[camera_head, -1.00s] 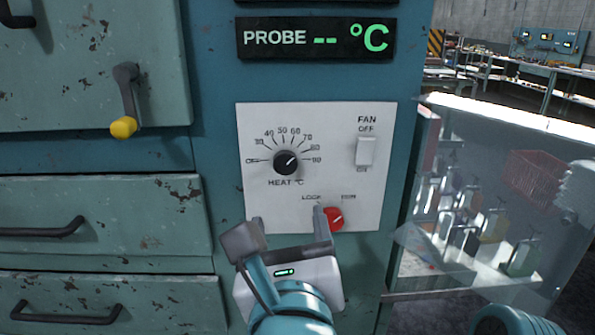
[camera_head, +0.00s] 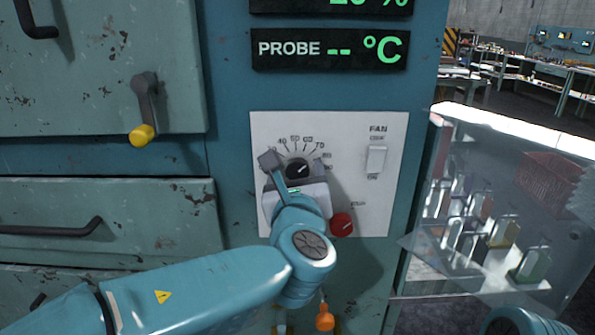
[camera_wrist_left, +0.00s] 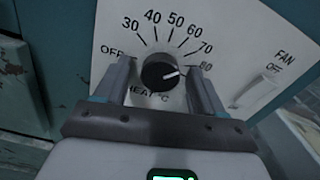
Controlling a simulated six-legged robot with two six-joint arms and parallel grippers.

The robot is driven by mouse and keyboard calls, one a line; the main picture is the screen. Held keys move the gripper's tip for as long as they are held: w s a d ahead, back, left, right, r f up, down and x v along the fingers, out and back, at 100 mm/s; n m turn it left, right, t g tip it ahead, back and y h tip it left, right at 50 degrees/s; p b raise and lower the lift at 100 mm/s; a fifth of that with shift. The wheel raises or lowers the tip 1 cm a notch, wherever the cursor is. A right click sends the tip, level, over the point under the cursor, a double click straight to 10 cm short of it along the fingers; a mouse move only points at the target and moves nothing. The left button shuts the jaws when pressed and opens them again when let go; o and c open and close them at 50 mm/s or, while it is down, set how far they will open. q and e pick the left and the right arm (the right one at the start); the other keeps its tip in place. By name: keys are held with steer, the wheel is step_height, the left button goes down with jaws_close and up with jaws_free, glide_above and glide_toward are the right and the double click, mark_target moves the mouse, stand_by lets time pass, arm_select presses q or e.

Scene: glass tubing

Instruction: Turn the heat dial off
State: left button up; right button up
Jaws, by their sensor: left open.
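The black heat dial (camera_head: 298,168) sits on a white control panel (camera_head: 340,128). In the left wrist view the dial (camera_wrist_left: 160,74) shows whole, its white pointer mark aimed right, close to the 80 mark; OFF is on its left side. My left gripper (camera_head: 292,163) is in front of the panel at the dial. Its open fingers (camera_wrist_left: 160,82) stand on either side of the dial, with a gap on both sides. Whether the fingertips touch the panel I cannot tell. My right gripper is not in view.
A red knob (camera_head: 341,225) is on the panel to the lower right of the dial. A white fan switch (camera_head: 376,159) is at the upper right. A yellow-tipped handle (camera_head: 143,134) juts out at left. A clear case with bottles (camera_head: 480,240) stands at right.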

arm_select(q)
steer(key=shift+c, duration=0.3)
steer(key=c, duration=1)
